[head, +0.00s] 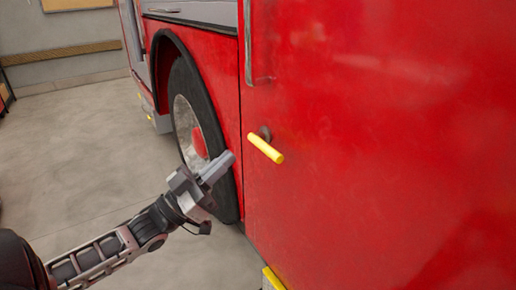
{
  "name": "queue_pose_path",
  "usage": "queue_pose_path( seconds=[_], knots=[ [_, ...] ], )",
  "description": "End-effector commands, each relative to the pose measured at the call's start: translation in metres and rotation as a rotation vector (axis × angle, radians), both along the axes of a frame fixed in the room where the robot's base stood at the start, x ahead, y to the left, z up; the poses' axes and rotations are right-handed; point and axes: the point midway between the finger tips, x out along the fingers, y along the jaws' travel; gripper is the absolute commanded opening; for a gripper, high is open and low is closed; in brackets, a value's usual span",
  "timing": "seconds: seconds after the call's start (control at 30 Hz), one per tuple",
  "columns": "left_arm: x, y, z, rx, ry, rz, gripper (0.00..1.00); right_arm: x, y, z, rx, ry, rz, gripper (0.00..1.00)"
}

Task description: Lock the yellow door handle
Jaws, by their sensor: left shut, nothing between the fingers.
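The yellow door handle (265,148) is a short bar on a dark round mount on the red door (370,160). It slants down to the right in the head view, with its free end toward me. My left gripper (226,162) is shut and empty. Its fingertips are just left of the handle and a little below it in the picture, and they look apart from it. The wheel is behind the gripper. My right gripper does not show.
A grey vertical grab rail (247,45) is above the handle on the door. A black tire (225,185) in a dark wheel arch stands to the left. A yellow-edged step (271,279) shows at the bottom. The concrete floor (90,150) at left is mostly clear.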

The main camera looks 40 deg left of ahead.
Motion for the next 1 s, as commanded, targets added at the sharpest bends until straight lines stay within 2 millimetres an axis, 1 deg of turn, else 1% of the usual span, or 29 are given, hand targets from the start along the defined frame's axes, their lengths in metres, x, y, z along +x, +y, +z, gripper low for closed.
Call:
queue_pose_path(
  seconds=[0.03, 0.2, 0.43, 0.5, 0.6, 0.77, 1.0],
  knots=[
    [0.007, -0.003, 0.007, 0.000, -0.004, -0.001, 0.00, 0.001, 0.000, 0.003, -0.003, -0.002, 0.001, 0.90],
    [0.035, -0.015, 0.027, 0.000, -0.005, -0.001, 0.00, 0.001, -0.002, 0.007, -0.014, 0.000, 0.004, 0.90],
    [0.072, -0.030, 0.050, 0.000, -0.004, 0.000, 0.00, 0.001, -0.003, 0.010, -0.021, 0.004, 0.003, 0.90],
    [0.073, -0.030, 0.031, 0.000, 0.005, 0.001, 0.00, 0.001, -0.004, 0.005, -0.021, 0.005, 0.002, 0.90],
    [0.075, -0.031, 0.018, 0.000, 0.004, 0.001, 0.00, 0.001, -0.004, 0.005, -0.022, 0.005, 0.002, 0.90],
    [0.077, -0.032, 0.007, 0.000, 0.002, 0.000, 0.00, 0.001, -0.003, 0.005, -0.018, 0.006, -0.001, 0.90],
    [0.077, -0.032, 0.005, 0.001, 0.001, -0.001, 0.00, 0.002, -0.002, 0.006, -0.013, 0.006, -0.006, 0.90]
  ],
)
